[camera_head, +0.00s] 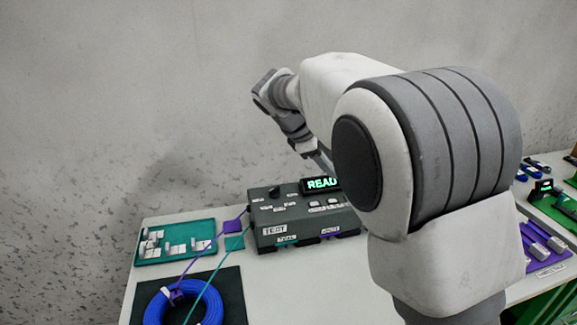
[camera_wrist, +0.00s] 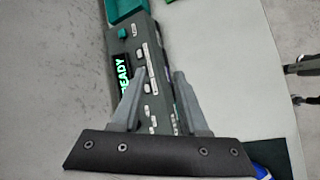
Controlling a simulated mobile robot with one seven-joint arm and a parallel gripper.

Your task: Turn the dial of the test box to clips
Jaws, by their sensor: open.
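The test box (camera_head: 290,238) is a dark grey case on the table. It also shows in the wrist view (camera_wrist: 155,62). Its dial (camera_head: 274,191) is a small black knob on the top, near the back left corner; the setting its pointer is at is too small to read. A green lit READY display (camera_head: 320,184) stands at the back of the box. My gripper (camera_wrist: 160,74) is open and empty above the box, its fingertips over the rows of white labels and switches. The dial does not show in the wrist view. My arm hides the box's right end in the head view.
A green tray (camera_head: 176,256) with white parts lies left of the box. A blue cable coil (camera_head: 150,308) rests on a dark mat, with purple and teal tags and leads near the box. Purple tools (camera_head: 540,248) lie at the right.

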